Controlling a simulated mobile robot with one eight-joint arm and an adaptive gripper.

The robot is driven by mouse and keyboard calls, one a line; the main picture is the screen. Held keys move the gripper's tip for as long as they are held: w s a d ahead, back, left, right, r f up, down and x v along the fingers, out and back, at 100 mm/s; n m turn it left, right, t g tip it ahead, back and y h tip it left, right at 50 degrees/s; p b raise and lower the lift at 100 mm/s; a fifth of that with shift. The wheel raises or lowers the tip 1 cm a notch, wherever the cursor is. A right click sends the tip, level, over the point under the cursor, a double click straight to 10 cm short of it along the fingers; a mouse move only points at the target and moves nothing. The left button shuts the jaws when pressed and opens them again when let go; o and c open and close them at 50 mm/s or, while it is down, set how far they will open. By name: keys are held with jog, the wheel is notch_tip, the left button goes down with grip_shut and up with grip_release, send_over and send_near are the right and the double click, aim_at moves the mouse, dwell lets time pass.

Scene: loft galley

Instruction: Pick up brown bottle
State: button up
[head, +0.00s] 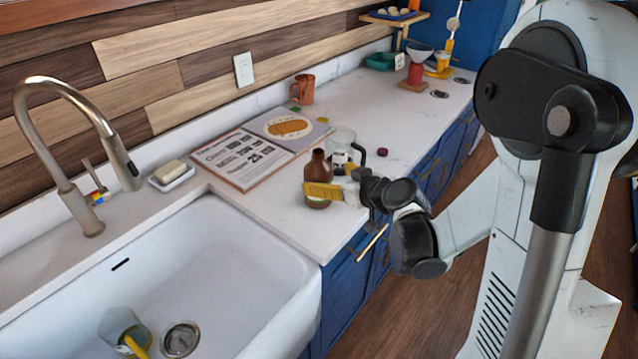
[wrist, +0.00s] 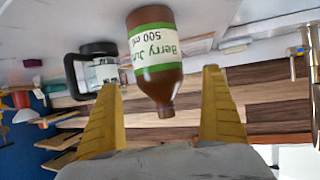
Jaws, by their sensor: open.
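The brown bottle (head: 318,168) stands upright on the white counter near its front edge, right of the sink. In the wrist view, which looks upside down, the bottle (wrist: 155,80) has a green and white label reading "Berry" and "500 ml". My gripper (head: 322,191) is at the bottle, with a yellow finger crossing in front of its lower part in the head view. In the wrist view my gripper (wrist: 161,95) has its two yellow fingers wide apart, with the bottle between them in the picture. Gaps show on both sides, and I cannot tell whether anything touches.
A clear glass jug (head: 341,146) with a black handle stands close behind the bottle. An open book (head: 240,158) lies to the left, with a terracotta mug (head: 303,89) behind. The sink (head: 215,250) is at the front left. A small dark purple object (head: 383,152) lies right of the jug.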

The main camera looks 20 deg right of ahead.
jog(key=b+x, duration=0.2)
jog(key=x, duration=0.2)
jog(key=shift+w+f, duration=0.15)
jog(key=shift+f, duration=0.1)
jog(key=shift+w+a, duration=0.15)
jog(key=shift+w, duration=0.25)
jog(key=c, duration=1.5)
jog(key=shift+r, duration=0.1)
